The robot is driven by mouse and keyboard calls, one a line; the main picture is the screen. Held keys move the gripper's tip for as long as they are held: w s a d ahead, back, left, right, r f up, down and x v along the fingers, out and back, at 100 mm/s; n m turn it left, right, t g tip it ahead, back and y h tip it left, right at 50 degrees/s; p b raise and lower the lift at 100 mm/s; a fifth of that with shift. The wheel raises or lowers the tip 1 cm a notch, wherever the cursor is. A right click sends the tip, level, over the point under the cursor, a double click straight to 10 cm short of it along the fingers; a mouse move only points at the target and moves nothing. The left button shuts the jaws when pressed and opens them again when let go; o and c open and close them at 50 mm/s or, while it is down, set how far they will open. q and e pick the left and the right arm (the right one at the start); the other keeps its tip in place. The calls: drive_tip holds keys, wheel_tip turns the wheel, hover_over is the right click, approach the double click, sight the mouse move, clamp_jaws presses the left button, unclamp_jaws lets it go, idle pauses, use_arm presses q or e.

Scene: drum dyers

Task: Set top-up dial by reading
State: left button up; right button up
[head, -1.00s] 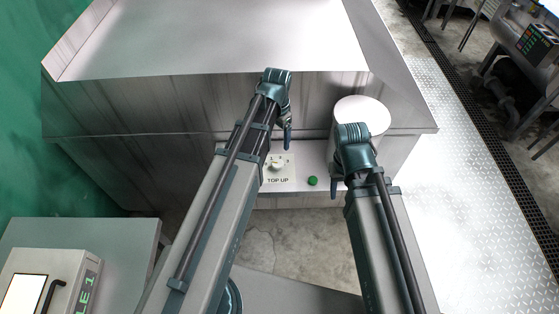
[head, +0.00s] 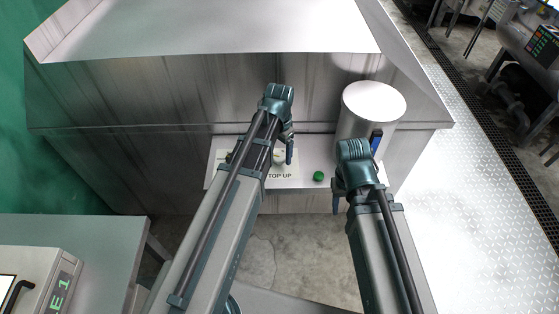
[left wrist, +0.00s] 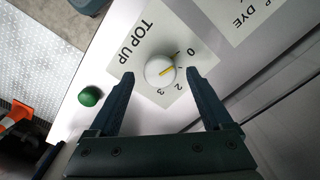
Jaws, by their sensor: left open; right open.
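The white top-up dial (left wrist: 158,71) is on a plate marked TOP UP (left wrist: 137,45) in the left wrist view. Its yellow mark points to the upper right, around 0 to 1; I cannot tell the exact reading. My left gripper (left wrist: 159,77) is open, a finger showing on each side of the dial; I cannot tell whether they touch it. In the head view my left gripper (head: 287,150) partly hides the dial (head: 279,160). My right gripper (head: 356,171) is open and empty, right of the green button (head: 318,176). A panel (head: 52,294) at lower left shows green characters ending in E1.
A white cylinder (head: 374,101) stands behind my right gripper. A big metal housing (head: 160,95) rises behind the shelf. A second label with DYE (left wrist: 250,14) lies beside the dial plate. An orange cone (left wrist: 16,115) is on the floor at left.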

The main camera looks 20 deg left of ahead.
use_arm(q)
drive_tip(key=shift+f, duration=0.65)
use_arm(e)
drive_tip(key=shift+f, duration=0.6)
use_arm(q)
drive_tip(key=shift+r, duration=0.1)
clamp_jaws()
drive_tip(key=m, duration=0.4)
drive_tip(key=shift+m, duration=2.3)
